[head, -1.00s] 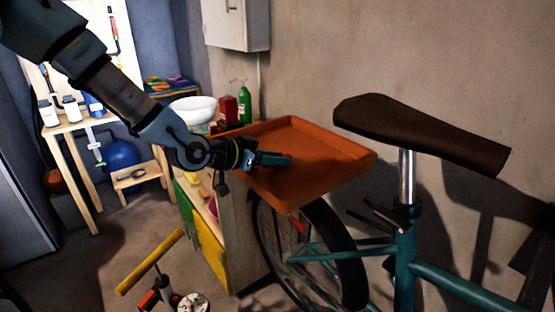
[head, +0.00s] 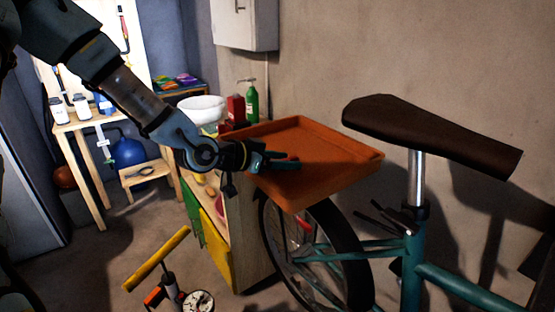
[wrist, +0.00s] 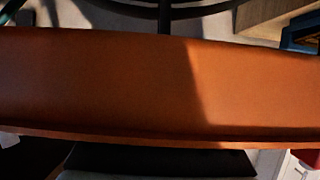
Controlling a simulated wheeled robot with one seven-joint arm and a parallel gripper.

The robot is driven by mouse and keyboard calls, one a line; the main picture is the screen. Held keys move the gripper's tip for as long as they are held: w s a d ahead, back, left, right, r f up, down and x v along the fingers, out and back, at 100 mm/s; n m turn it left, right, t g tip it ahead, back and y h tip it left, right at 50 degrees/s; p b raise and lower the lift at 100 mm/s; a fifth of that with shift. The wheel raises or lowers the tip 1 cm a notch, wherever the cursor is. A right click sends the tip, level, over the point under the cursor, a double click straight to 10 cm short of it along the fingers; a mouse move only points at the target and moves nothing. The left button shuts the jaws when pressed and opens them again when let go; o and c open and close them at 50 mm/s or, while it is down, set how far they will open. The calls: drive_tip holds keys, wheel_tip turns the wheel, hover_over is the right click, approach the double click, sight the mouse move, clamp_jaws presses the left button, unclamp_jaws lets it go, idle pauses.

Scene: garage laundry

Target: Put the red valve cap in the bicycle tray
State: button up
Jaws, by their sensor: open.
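The bicycle tray (head: 335,182) is a shallow orange tray with a low rim, above the rear wheel of the teal bicycle. My gripper (head: 296,162) is over the left part of the tray, its teal fingers apart. I cannot make out the cap for certain in either view. In the wrist view the orange tray (wrist: 120,85) spans the picture, with a shadow edge across it and no cap seen on it.
The brown saddle (head: 430,135) stands right of the tray. A cabinet with a white bowl (head: 203,108), a red container (head: 236,108) and a green bottle (head: 252,103) is behind at left. A floor pump (head: 160,262) with a yellow handle stands at the front left.

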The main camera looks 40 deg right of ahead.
drive_tip(key=v, duration=1.2)
drive_tip(key=w+a+f+n+t+y, duration=0.2)
drive_tip(key=w+a+f+n+y, duration=0.25)
drive_tip(key=a, duration=0.55)
drive_tip(key=w+a+f+n+t+y, duration=0.2)
drive_tip(key=w+a+f+n+y, duration=0.25)
drive_tip(key=a, duration=0.45)
drive_tip(key=s+a+r+n+y, duration=0.1)
drive_tip(key=a+n, duration=0.1)
drive_tip(key=a, duration=0.3)
drive_tip(key=s+a+r+n+g+y, duration=0.1)
drive_tip(key=a+r+n, duration=0.1)
drive_tip(key=a, duration=0.4)
drive_tip(key=s+a+r+n+y, duration=0.1)
drive_tip(key=a+r+n+y, duration=0.1)
drive_tip(key=a+n, duration=0.2)
drive_tip(key=shift+s+a+r+g, duration=0.2)
drive_tip(key=shift+s+a+g, duration=0.1)
drive_tip(key=shift+a, duration=0.75)
